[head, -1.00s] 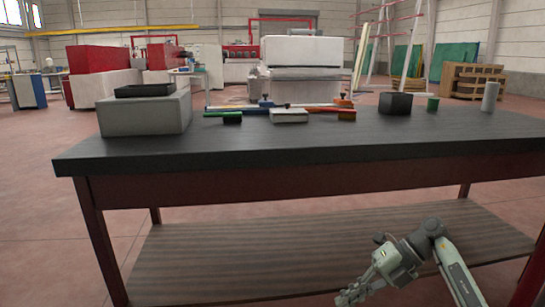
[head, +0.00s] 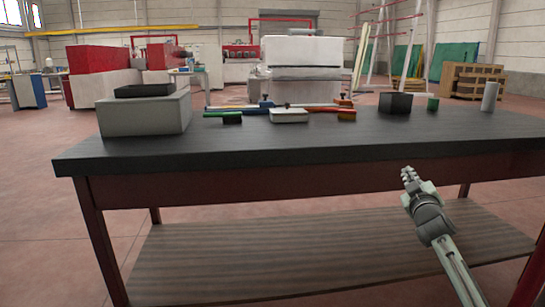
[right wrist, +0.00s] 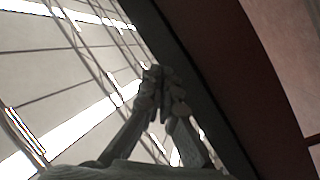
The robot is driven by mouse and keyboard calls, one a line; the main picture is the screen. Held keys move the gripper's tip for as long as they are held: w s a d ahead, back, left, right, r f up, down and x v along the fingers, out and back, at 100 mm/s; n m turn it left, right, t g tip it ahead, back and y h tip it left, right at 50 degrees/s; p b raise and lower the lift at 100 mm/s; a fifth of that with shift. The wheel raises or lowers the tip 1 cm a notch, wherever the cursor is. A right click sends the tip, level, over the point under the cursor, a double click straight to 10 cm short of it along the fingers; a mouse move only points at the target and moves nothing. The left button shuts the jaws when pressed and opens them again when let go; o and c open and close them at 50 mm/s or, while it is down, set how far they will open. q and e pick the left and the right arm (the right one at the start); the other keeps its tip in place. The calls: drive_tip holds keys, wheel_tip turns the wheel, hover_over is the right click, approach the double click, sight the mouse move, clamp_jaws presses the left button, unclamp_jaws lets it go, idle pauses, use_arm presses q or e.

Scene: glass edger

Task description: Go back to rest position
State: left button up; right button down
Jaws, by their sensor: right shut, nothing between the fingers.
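My right gripper (head: 409,174) is in front of the workbench at its right half, its fingertips pointing up just below the front edge of the dark tabletop (head: 300,152). In the right wrist view the two fingers (right wrist: 160,75) are together with nothing between them, and the bench's dark edge and red apron (right wrist: 225,70) run diagonally beside them. My left gripper is in neither current view.
On the bench stand a grey box (head: 145,115) with a black tray (head: 145,90), a green brush (head: 224,117), a white block (head: 289,115), a dark cube (head: 395,103), a green cup (head: 433,103) and a white cylinder (head: 490,96). A wooden lower shelf (head: 280,260) lies beneath.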

drive_tip(key=s+d+f+m+g, duration=0.1)
drive_tip(key=s+f+m+g, duration=0.1)
drive_tip(key=f+g, duration=0.35)
drive_tip(key=s+d+f+m+g, duration=0.1)
drive_tip(key=s+f+m+g, duration=0.15)
drive_tip(key=f, duration=0.65)
drive_tip(key=s+a+f+g+y, duration=0.1)
drive_tip(key=s+a+f, duration=0.2)
drive_tip(key=s+f, duration=0.6)
drive_tip(key=s+a+f+g, duration=0.2)
drive_tip(key=s+f, duration=0.4)
drive_tip(key=f, duration=0.7)
drive_tip(key=s+a+f+g, duration=0.1)
drive_tip(key=s+a+f, duration=0.1)
drive_tip(key=s+f, duration=0.4)
drive_tip(key=s+a+f+g+y, duration=0.1)
drive_tip(key=s+f, duration=0.6)
drive_tip(key=s, duration=1)
drive_tip(key=s+a+f+g, duration=0.3)
drive_tip(key=s+f, duration=0.3)
drive_tip(key=s, duration=0.5)
drive_tip(key=shift+s+a+f+n+y, duration=0.15)
drive_tip(key=shift+a+f+n+y, duration=0.25)
drive_tip(key=shift+a, duration=0.4)
drive_tip(key=shift+r, duration=0.1)
